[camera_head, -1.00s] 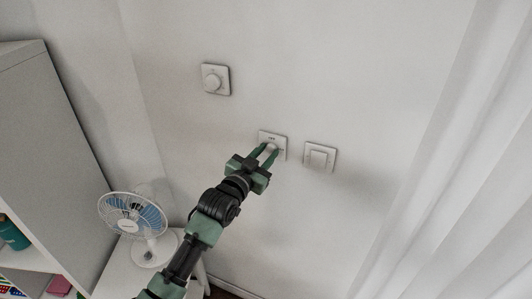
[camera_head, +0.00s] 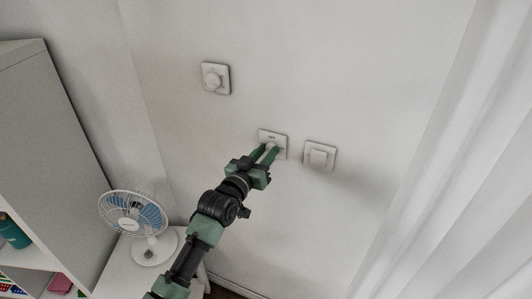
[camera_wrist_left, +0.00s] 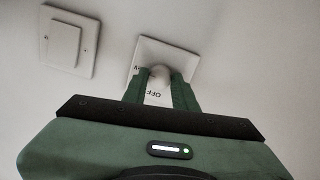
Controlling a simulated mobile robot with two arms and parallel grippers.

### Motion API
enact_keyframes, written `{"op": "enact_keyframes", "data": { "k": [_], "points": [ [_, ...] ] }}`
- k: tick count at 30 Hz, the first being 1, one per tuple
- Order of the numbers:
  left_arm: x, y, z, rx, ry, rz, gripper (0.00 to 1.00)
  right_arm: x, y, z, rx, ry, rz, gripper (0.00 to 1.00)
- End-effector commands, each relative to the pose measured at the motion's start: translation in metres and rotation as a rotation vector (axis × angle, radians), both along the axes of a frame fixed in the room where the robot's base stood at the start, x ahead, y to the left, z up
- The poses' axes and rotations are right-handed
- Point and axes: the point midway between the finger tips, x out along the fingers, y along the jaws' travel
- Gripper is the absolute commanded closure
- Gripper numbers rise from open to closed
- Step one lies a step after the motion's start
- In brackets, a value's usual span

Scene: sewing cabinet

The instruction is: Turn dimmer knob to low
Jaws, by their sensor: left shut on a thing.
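Three white square plates are on the wall. The middle plate (camera_head: 267,136) carries a small pale round knob (camera_wrist_left: 160,73), and the left wrist view shows the letters OFF upside down on the plate. My left gripper (camera_head: 269,151) is shut on this knob, with one green finger on each side; the fingers also show in the left wrist view (camera_wrist_left: 161,80). The fingers hide part of the knob and plate, so its exact setting is unclear. My right gripper is not in view.
A rocker switch (camera_head: 319,157) is on the wall just right of the middle plate. A white and blue fan (camera_head: 133,214) stands on a white table at lower left, beside a shelf cabinet (camera_head: 55,150). A white curtain (camera_head: 455,180) hangs at right.

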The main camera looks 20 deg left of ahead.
Motion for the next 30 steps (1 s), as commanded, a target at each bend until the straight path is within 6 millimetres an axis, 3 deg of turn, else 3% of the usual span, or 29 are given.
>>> {"op": "enact_keyframes", "data": {
  "k": [5, 6, 8, 20, 30],
  "points": [
    [0.000, 0.000, -0.001, 0.002, 0.003, 0.000, 1.00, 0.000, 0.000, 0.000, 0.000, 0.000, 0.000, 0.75],
    [0.000, 0.000, -0.001, 0.002, 0.003, 0.000, 0.67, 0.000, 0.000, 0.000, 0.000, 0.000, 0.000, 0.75],
    [0.000, 0.000, -0.001, 0.002, 0.003, 0.000, 0.51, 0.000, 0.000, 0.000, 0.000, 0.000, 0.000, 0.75],
    [-0.006, 0.001, -0.002, 0.002, 0.001, 0.000, 0.51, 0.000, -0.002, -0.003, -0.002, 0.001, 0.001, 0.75],
    [-0.058, 0.010, -0.004, 0.003, 0.001, 0.000, 0.51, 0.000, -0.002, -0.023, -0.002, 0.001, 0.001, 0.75]
  ]
}}
